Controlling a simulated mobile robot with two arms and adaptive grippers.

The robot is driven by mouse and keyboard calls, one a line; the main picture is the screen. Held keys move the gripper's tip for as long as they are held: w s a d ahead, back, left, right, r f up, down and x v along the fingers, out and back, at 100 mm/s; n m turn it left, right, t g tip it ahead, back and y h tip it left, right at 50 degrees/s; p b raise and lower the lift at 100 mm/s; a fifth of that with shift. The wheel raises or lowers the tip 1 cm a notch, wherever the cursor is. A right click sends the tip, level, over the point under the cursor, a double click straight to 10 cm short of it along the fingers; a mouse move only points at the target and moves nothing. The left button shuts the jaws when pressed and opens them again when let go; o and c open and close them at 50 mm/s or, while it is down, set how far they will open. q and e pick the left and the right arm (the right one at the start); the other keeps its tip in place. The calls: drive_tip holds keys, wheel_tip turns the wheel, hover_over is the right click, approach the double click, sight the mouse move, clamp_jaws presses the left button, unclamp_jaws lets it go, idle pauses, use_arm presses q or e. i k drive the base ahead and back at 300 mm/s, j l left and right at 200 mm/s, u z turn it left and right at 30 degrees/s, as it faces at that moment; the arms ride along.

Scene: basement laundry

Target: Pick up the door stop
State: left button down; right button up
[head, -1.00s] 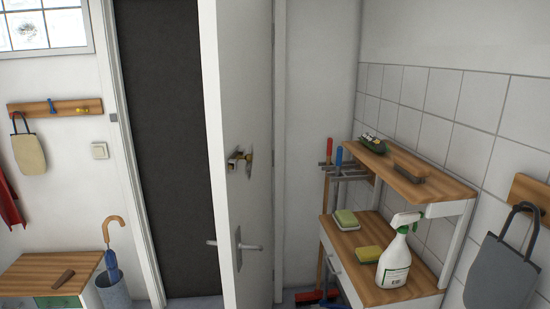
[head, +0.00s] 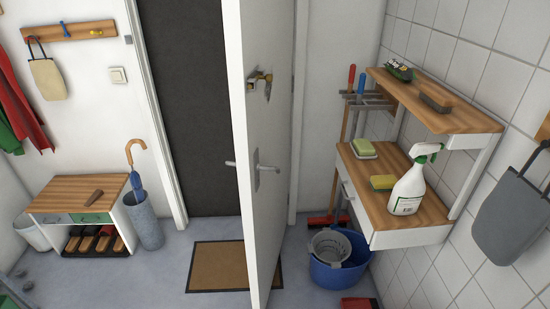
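A brown wedge-shaped piece that looks like the door stop (head: 81,199) lies on the wooden top of a low shoe bench (head: 60,185) at the left. Nothing touches it apart from the bench top. Neither of my grippers shows in the head view.
An open white door (head: 250,120) stands mid-view, with a doormat (head: 217,265) beside it. An umbrella stand (head: 145,222) is right of the bench. At right are a shelf unit with a spray bottle (head: 410,185) and a blue bucket (head: 340,275). Grey floor lies before the bench.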

sight(98, 194)
drive_tip(key=u, duration=1.5)
drive_tip(key=z, duration=1.35)
drive_tip(key=u, duration=1.35)
drive_tip(key=i+j+u, duration=0.1)
drive_tip(key=i, duration=0.45)
